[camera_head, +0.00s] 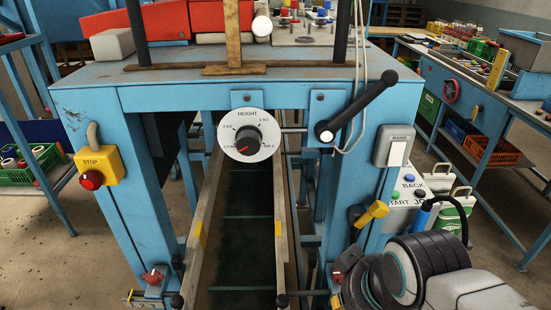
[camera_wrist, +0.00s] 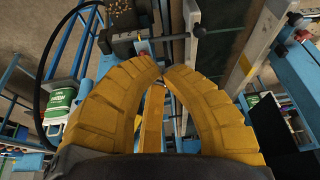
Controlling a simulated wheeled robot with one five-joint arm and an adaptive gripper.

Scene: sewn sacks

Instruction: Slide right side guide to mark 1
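In the head view the right side guide (camera_head: 284,205) is a long rail along the right of the dark conveyor bed, with a yellow mark (camera_head: 278,229). A black knob (camera_head: 282,300) on a rod is at its near end. A red knob (camera_head: 338,272) sits on the right leg. In the wrist view my gripper (camera_wrist: 163,72) has yellow fingers whose tips meet, with nothing visible between the tips. Guide numbers are not readable.
The left side guide (camera_head: 200,220) faces it across the bed. A yellow handle (camera_head: 375,212) and a black crank (camera_head: 357,107) project at the right of the blue frame. A yellow stop box (camera_head: 97,166) is on the left leg. Green cans (camera_head: 455,213) stand behind right.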

